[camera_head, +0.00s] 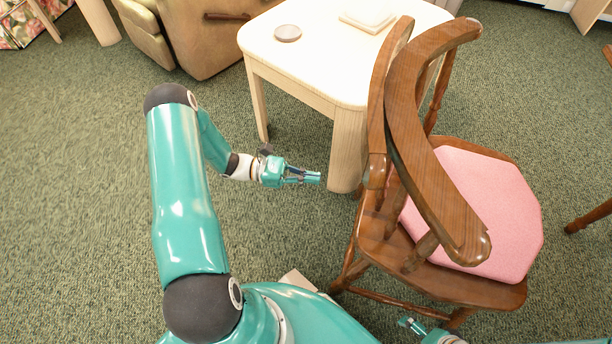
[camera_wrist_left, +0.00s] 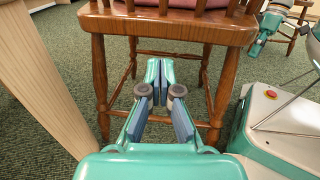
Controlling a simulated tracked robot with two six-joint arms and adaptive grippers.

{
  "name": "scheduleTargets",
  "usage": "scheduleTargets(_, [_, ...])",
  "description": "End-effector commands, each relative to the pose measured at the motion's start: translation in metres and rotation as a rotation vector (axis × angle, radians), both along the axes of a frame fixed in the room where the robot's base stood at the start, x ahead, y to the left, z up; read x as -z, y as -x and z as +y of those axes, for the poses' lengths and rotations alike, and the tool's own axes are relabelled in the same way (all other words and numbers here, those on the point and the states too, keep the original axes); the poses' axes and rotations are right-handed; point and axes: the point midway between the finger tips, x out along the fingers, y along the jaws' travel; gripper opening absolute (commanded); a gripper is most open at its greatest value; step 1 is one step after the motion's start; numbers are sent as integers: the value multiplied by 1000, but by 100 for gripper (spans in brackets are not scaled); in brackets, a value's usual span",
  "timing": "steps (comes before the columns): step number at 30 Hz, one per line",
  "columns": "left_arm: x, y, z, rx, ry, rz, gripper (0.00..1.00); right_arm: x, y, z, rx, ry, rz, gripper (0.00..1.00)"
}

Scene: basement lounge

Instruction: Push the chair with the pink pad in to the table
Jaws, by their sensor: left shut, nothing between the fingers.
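The wooden chair (camera_head: 430,160) with the pink pad (camera_head: 490,215) stands at the right of the head view, beside the table's near corner. Its curved back is on the left side, and its seat opens to the right. The pale table (camera_head: 300,65) is at the top centre. My left gripper (camera_head: 318,178) is shut and empty, left of the chair and close to a table leg. In the left wrist view its fingertips (camera_wrist_left: 160,75) point at the chair's legs (camera_wrist_left: 208,95), under the seat.
A dish (camera_head: 287,33) and a flat pale item (camera_head: 367,18) lie on the table. A tan armchair (camera_head: 195,40) stands at the top left. Another wooden leg (camera_head: 590,215) shows at the right edge. Green carpet is clear left of my left arm.

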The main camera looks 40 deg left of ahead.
Motion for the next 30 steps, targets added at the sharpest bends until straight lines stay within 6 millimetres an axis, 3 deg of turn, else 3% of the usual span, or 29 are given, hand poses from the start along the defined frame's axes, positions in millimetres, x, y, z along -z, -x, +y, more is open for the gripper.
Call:
scheduleTargets(18, [0,-38,-62,3,0,1,0,-9,0,0,0,0,0,97])
scheduleTargets(30, [1,-51,-81,0,-2,1,0,-10,0,0,0,0,0,97])
